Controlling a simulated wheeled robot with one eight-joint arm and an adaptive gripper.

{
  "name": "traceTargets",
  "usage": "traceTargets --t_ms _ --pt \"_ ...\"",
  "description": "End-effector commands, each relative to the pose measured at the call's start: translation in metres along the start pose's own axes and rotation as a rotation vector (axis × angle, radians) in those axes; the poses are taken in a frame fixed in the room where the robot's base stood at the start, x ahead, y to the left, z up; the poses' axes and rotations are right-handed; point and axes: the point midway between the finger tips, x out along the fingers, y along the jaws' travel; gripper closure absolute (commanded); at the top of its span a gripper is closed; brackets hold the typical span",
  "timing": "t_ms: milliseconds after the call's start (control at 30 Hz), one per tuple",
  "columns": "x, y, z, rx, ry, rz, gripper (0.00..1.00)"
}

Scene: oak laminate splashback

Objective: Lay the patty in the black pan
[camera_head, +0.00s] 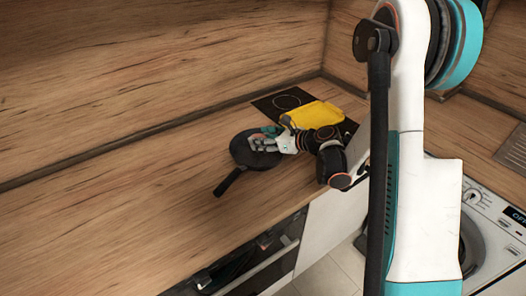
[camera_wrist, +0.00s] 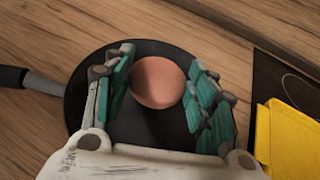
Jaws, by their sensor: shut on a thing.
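The black pan (camera_head: 243,153) lies on the wooden counter with its handle toward the front left. It also shows in the wrist view (camera_wrist: 160,130), handle to the left. The round pinkish-brown patty (camera_wrist: 157,82) is between the teal-padded fingers of my gripper (camera_wrist: 162,78), within the pan's outline. My gripper (camera_head: 262,140) is shut on the patty over the pan. I cannot tell whether the patty touches the pan floor. The patty is not discernible in the head view, where the gripper covers that part of the pan.
A yellow object (camera_head: 316,114) lies beside my wrist, over the black hob (camera_head: 283,101); it also shows at the wrist view's right edge (camera_wrist: 290,140). The wooden splashback (camera_head: 150,75) rises behind. The counter left of the pan is clear.

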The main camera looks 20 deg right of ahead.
Motion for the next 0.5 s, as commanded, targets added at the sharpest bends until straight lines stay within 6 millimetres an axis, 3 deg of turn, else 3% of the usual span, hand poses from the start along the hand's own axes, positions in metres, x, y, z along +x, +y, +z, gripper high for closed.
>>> traceTargets --t_ms 167,400,500 --pt "0.005 0.0 -0.011 0.0 0.0 0.0 0.73" --pt "0.017 0.0 -0.041 0.0 0.0 0.0 0.73" --pt "0.017 0.0 -0.042 0.0 0.0 0.0 0.73"
